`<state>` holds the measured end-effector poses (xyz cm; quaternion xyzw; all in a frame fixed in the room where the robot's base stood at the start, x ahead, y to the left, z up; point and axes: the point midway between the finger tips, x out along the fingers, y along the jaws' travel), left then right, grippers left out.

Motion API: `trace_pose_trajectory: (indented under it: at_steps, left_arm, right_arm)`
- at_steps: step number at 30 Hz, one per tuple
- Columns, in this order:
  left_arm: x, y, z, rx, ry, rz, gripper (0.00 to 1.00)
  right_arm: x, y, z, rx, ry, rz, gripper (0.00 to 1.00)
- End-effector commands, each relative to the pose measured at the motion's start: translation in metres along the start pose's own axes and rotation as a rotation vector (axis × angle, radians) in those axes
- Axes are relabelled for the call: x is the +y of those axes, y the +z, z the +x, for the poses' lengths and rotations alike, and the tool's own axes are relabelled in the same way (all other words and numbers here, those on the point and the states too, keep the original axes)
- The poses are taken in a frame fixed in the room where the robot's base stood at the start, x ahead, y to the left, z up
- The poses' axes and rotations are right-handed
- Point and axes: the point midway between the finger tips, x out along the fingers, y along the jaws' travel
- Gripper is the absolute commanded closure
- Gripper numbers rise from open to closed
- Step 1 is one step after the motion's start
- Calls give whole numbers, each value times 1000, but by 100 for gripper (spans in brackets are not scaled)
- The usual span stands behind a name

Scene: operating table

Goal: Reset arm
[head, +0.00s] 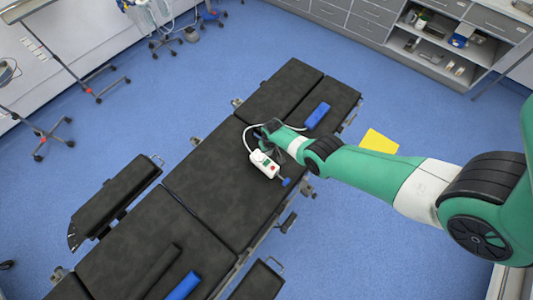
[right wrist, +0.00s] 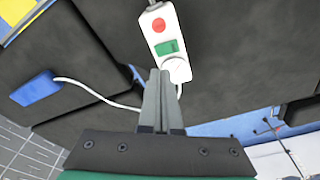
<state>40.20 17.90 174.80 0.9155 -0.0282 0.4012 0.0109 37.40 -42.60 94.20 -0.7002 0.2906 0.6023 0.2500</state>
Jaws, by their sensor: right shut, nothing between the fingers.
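My right arm reaches in from the right in the head view, and its gripper (head: 268,132) is over the black operating table (head: 215,190). In the right wrist view the right gripper (right wrist: 160,75) is shut, with its two fingers together and nothing between them. The fingertips overlap the lower end of a white device (right wrist: 168,40) with a red button and a green screen; I cannot tell whether they touch it. That device also lies on the table in the head view (head: 264,163). My left gripper is in neither view.
A white cable (right wrist: 95,92) runs from the device to a blue block (head: 317,115) on the table. Another blue piece (head: 183,287) lies near the bottom. A yellow sheet (head: 379,141) is on the blue floor (head: 345,235). Grey cabinets (head: 365,28) stand at the back.

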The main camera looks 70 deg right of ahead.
Motion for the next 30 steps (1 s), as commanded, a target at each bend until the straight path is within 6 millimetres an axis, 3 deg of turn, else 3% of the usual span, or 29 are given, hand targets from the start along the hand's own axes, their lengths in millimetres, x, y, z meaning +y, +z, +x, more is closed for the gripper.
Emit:
trace_pose_trajectory:
  at_steps: [3, 21, 23, 25, 28, 30]
  left_arm:
    - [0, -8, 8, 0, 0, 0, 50]
    - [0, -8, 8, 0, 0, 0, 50]
    - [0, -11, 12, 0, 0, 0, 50]
    - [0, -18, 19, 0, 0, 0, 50]
    - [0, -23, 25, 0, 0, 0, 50]
    - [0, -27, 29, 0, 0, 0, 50]
  right_arm:
    - [0, -2, -11, 0, 0, 0, 100]
    - [-4, -1, -12, 0, -2, -10, 100]
    - [-16, -1, -19, 4, -7, -36, 100]
    - [-43, -7, -36, 27, -22, -89, 100]
    - [-90, -44, -74, 140, -74, -149, 100]
    - [-128, -74, -113, 245, -126, -186, 100]
